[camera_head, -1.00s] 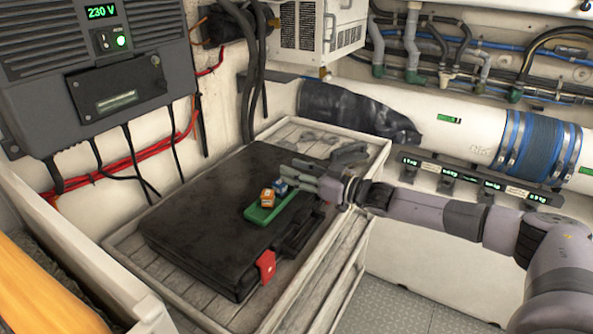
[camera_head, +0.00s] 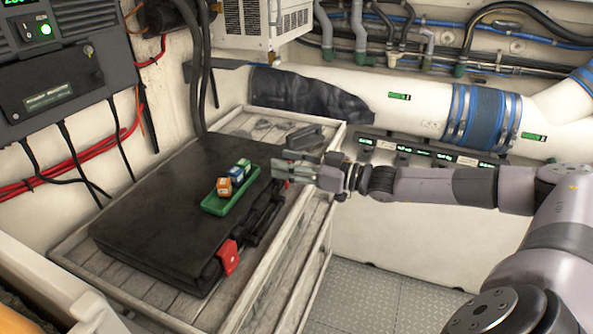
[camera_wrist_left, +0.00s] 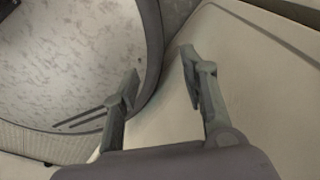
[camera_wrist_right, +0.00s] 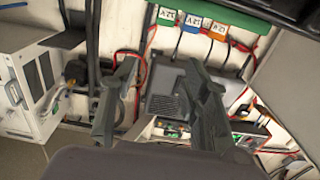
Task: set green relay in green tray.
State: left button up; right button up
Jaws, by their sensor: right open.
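The green tray (camera_head: 215,207) lies on the black case. An orange relay (camera_head: 224,188), a blue relay (camera_head: 236,175) and a green relay (camera_head: 244,164) stand in a row in it, the green one at the far end. In the right wrist view, the green relay (camera_wrist_right: 165,16), blue relay (camera_wrist_right: 192,22) and orange relay (camera_wrist_right: 217,29) show at the top by the tray (camera_wrist_right: 236,17). My right gripper (camera_head: 284,168) is open and empty, right of the tray and apart from it; its fingers show in the right wrist view (camera_wrist_right: 160,72). My left gripper (camera_wrist_left: 160,70) is open and empty.
The black case (camera_head: 150,215) with a red latch (camera_head: 228,257) lies on a slatted wooden bench (camera_head: 115,275). A dark handle-shaped item (camera_head: 304,136) is behind my right gripper. A wide white pipe (camera_head: 418,105) runs along the back wall. Black cables hang above the case.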

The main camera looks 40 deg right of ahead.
jog(key=shift+v, duration=1.05)
dwell(0.7)
